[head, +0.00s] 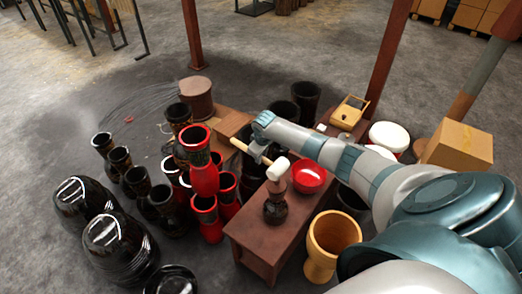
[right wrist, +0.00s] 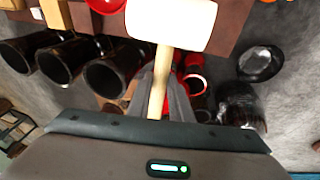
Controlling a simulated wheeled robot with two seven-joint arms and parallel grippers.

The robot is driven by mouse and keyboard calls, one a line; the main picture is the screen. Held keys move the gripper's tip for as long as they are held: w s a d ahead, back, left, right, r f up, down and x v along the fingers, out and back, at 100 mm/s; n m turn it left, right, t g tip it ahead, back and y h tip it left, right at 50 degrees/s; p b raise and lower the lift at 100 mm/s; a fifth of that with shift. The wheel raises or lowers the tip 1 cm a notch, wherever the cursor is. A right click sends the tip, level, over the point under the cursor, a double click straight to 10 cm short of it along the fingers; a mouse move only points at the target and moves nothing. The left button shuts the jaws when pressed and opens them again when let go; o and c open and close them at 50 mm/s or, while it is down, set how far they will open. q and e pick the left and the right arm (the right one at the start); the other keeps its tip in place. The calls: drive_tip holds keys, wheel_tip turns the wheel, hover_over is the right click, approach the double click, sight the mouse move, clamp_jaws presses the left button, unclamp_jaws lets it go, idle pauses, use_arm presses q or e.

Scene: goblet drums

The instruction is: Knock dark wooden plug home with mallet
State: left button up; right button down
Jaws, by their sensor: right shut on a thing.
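My right gripper (head: 257,158) is shut on the pale wooden handle of the mallet (head: 239,147). The mallet's white head (head: 278,169) points toward the bench's front end; it also shows large in the right wrist view (right wrist: 170,22). A dark goblet-shaped drum (head: 275,210) stands upright on the bench. What looks like the brown wooden plug (head: 276,187) sits at its top, just under the mallet head. I cannot tell whether head and plug touch, or how deep the plug sits. My left gripper is not in view.
The brown bench (head: 252,235) also bears a red bowl (head: 309,176) close right of the drum and a wooden box (head: 349,112) at its far end. Red and black drums (head: 202,175) crowd its left side. A yellow drum (head: 330,243) stands to the right.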

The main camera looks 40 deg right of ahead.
drive_tip(key=shift+r, duration=0.1)
wheel_tip(320, 180, up, 3)
drive_tip(key=p, duration=0.2)
drive_tip(key=shift+w+p, duration=0.1)
drive_tip(key=shift+p, duration=0.25)
drive_tip(key=shift+r, duration=0.95)
